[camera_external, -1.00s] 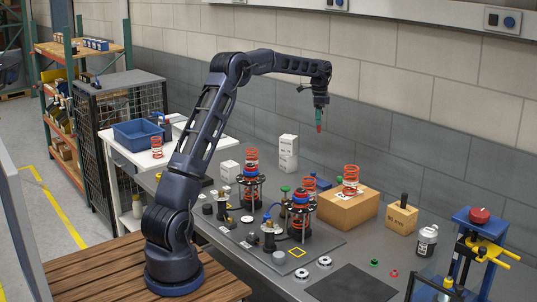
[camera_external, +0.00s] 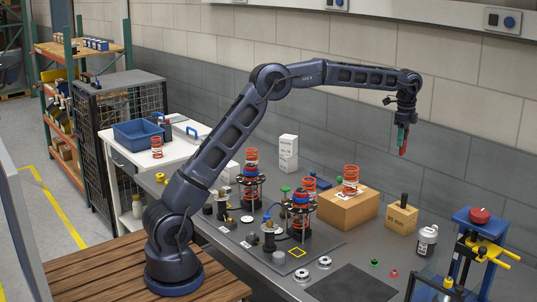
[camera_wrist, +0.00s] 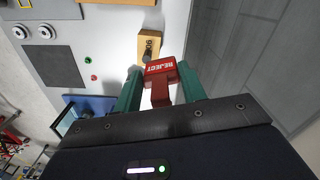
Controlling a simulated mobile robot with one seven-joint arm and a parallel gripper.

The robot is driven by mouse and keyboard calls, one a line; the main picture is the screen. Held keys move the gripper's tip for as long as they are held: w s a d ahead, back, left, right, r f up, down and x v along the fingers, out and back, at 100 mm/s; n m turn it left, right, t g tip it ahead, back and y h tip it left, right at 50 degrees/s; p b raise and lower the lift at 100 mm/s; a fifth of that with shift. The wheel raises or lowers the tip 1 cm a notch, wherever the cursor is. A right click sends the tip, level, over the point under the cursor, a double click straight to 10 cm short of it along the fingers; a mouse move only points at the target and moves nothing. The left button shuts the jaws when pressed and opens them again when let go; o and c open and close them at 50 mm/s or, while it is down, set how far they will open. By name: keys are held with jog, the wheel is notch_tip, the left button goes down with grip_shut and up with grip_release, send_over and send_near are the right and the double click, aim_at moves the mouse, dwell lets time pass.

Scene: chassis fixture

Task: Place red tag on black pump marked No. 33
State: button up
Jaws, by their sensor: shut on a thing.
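My gripper (camera_external: 403,130) is high above the right part of the bench and shut on a red tag (camera_external: 403,149). In the wrist view, the red tag (camera_wrist: 160,68) reads "REJECT" and sits between the two green fingers. Two dark pump-like units with brass parts stand left of centre on the bench, one at the fixture plate's front (camera_external: 269,238) and one further left (camera_external: 221,206). No "33" marking is legible. The tag is well away from both units.
A larger box (camera_external: 347,208) bears an orange spring. A yellow-and-blue press (camera_external: 478,247) stands at the right. A dark mat (camera_external: 352,285) lies bare at the front.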

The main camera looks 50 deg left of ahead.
jog(key=s+d+r+m, duration=0.15)
jog(key=s+d, duration=0.35)
jog(key=d, duration=0.6)
jog(key=s+d+m, duration=0.2)
jog(key=s+d, duration=0.2)
jog(key=d, duration=0.6)
send_over(429, 228)
notch_tip(429, 228, down, 20)
jog(key=shift+r, duration=0.25)
jog(key=shift+f, duration=0.15)
jog(key=o, duration=1)
jog(key=shift+c, duration=0.2)
